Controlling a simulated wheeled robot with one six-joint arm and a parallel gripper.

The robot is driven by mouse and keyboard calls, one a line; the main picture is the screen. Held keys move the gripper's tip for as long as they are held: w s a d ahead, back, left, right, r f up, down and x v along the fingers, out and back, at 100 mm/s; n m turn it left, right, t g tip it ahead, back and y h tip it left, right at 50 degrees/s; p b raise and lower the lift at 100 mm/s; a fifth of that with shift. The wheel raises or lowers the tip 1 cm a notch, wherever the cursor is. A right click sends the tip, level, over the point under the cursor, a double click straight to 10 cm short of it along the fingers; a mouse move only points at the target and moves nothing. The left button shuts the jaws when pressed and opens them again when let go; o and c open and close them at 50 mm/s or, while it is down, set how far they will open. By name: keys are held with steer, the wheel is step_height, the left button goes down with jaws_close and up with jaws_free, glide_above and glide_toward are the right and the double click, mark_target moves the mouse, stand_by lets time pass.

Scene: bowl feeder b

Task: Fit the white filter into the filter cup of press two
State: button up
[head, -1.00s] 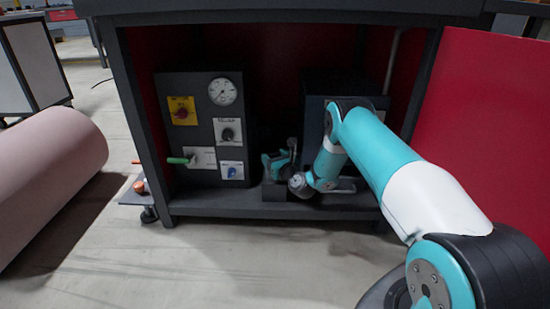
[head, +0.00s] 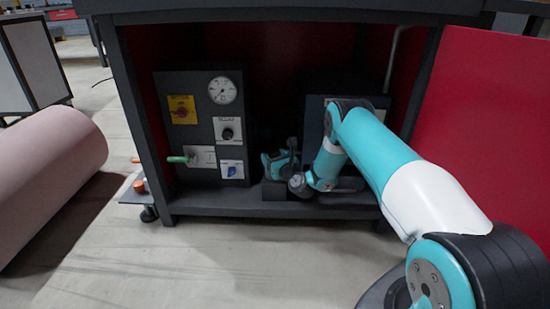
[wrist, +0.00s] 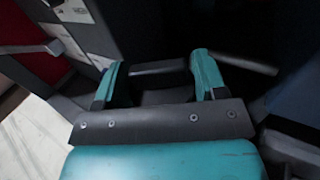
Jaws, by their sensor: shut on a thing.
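My gripper (head: 279,162) reaches low into the dark bay of the cabinet. In the wrist view my two teal fingers (wrist: 160,80) stand apart with a dark bar-like thing (wrist: 158,68) between them, and they are shut on it. I cannot tell what this thing is. A black block (head: 274,190) sits just below my gripper on the cabinet's bottom shelf. I cannot make out the white filter or the filter cup in either view. My arm hides part of the bay.
A dark control panel (head: 205,150) with a round gauge (head: 222,91), a yellow plate with a red knob (head: 182,110) and a green lever handle (head: 178,159) stands left of my gripper. A dark box (head: 314,115) stands behind my arm. A pink roll (head: 45,175) lies at left.

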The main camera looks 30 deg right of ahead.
steer(key=shift+f+b, duration=0.45)
steer(key=shift+f, duration=0.5)
stand_by(2.5)
steer(key=shift+r+p, duration=0.2)
steer(key=shift+p, duration=0.25)
stand_by(4.0)
